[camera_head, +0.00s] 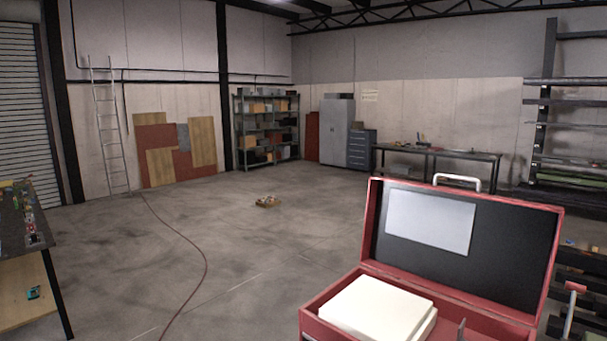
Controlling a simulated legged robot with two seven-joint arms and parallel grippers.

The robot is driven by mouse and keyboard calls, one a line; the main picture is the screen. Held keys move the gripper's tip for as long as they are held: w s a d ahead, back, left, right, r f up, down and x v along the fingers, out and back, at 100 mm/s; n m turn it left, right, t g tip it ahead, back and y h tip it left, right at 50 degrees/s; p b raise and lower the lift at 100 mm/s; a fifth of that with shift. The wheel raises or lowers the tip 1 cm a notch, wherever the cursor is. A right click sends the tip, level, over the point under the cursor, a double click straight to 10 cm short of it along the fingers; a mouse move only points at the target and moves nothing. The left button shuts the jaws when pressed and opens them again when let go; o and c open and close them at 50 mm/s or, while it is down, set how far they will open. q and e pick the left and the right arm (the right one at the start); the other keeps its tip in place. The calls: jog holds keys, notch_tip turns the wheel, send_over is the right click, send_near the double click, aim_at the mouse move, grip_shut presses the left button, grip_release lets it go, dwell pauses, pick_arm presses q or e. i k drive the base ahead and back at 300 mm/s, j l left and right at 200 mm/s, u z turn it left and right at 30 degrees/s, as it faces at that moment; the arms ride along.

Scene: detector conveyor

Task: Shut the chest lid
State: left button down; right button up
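A red chest (318,309) stands at the lower right, cut off by the bottom edge of the view. Its lid (510,246) is open and stands up, leaning back a little. The lid's inside is dark with a pale sheet on it, and a light handle (457,181) shows above its top edge. A cream block-like item (378,308) lies in the chest. A small grey upright piece (461,331) shows beside it; I cannot tell what it is. Neither of my grippers shows in this view.
A workbench (22,251) with small items stands at the left edge. A dark rack (567,120) stands at the right, behind the chest. A small item pile (267,201) and a red hose (206,262) lie on the otherwise open concrete floor.

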aim_at(496, 255)
jog(key=i+j+u, duration=0.45)
jog(key=i, duration=0.3)
jog(key=i+u, duration=0.45)
jog(key=i, duration=0.25)
jog(key=i+l+z, duration=0.25)
jog(key=i+z, duration=0.15)
jog(key=i, duration=0.15)
jog(key=i+z, duration=0.45)
jog(key=i+j+z, duration=0.15)
jog(key=i+z, duration=0.25)
jog(key=i, duration=0.3)
jog(key=i+j+z, duration=0.3)
jog(key=i+z, duration=0.45)
jog(key=z, duration=0.15)
jog(key=i+z, duration=0.3)
jog(key=z, duration=0.15)
jog(key=i+j+z, duration=0.15)
jog(key=z, duration=0.3)
jog(key=i+j+z, duration=0.25)
jog(key=z, duration=0.2)
jog(key=i+j+z, duration=0.3)
jog(key=z, duration=0.15)
